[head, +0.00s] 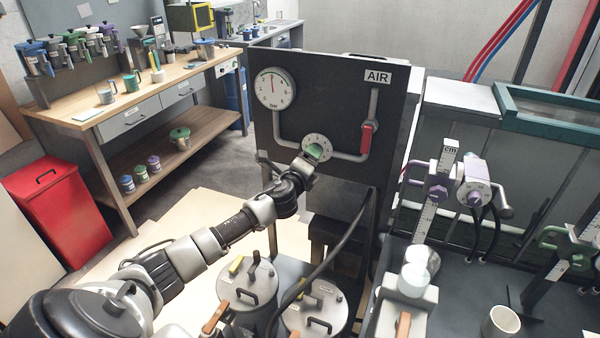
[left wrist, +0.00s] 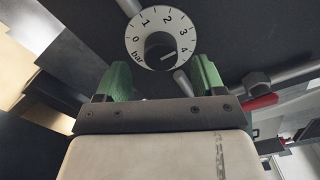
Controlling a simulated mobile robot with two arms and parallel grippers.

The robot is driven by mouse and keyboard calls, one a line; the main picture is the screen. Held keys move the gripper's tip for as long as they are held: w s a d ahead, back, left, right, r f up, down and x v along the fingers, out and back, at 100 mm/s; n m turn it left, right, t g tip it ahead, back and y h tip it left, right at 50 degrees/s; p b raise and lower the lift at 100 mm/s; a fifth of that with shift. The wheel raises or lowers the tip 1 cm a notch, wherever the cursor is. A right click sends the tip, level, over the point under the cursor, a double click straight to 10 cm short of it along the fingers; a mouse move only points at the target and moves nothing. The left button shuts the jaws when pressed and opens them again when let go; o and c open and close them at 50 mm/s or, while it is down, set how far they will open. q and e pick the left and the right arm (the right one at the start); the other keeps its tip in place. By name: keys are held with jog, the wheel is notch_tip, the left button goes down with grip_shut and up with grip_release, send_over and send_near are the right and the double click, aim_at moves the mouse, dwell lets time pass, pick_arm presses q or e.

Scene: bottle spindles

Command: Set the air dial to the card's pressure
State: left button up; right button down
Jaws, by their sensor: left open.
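The air dial (left wrist: 149,25) is a white disc marked 0 to 4 bar with a dark round knob (left wrist: 157,44). A pale mark on the knob lies toward its right side, near the 4. In the head view the dial (head: 316,138) sits on the black AIR panel (head: 330,95). My left gripper (left wrist: 160,66) is open, its green fingers on either side below the knob; contact cannot be told. It also shows in the head view (head: 313,153), partly covering the dial. A round gauge (head: 275,88) has its needle pointing up. I cannot make out a readable pressure card.
A red lever (head: 367,138) hangs on the panel's pipe, right of the dial. A wooden bench (head: 135,88) is at the left, purple-knobbed fixtures (head: 466,192) at the right.

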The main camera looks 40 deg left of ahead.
pick_arm(q)
jog(key=b+v, duration=0.1)
jog(key=v, duration=0.6)
jog(key=shift+f, duration=0.1)
dwell(0.4)
